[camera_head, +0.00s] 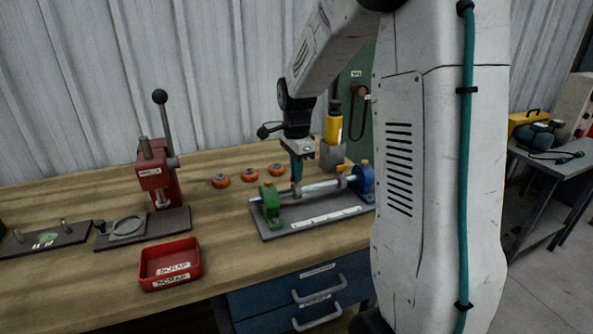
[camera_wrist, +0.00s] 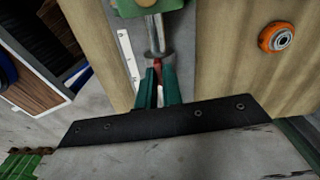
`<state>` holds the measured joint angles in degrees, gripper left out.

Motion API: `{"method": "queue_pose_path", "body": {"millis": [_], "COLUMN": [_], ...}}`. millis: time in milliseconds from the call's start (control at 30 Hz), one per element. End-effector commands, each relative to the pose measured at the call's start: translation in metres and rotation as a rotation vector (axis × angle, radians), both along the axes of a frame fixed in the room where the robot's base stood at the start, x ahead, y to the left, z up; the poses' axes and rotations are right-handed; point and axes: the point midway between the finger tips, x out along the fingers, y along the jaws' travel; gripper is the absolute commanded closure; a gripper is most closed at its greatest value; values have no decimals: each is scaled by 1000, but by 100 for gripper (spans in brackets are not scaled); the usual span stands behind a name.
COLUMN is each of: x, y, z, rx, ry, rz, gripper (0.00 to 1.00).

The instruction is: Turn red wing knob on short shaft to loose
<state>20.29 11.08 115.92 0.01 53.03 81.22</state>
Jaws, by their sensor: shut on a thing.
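The short shaft (camera_head: 322,187) runs between a green block (camera_head: 270,203) and a blue block (camera_head: 362,180) on a grey base plate (camera_head: 317,222). In the wrist view the shaft (camera_wrist: 153,32) comes down from the green block (camera_wrist: 150,6). A small red part, the wing knob (camera_wrist: 157,64), shows between my fingertips. My gripper (camera_head: 297,179) points down at the shaft, and its teal fingers (camera_wrist: 158,75) are shut on the knob. The fingers hide most of the knob, so its wing angle cannot be told.
A red scrap tray (camera_head: 170,272) is at the front left. A red lever press (camera_head: 157,178) stands behind it. Several orange rollers (camera_head: 250,175) lie behind the base plate. A yellow-topped device (camera_head: 333,130) stands behind my gripper. Bare bench lies between tray and plate.

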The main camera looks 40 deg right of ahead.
Motion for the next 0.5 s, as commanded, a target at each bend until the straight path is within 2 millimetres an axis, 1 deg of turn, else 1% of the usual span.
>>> {"method": "queue_pose_path", "body": {"millis": [267,500], "x": [0,0], "y": [0,0], "z": [1,1], "rx": [-1,-1], "ry": [-1,-1], "rz": [209,439], "gripper": [100,100]}}
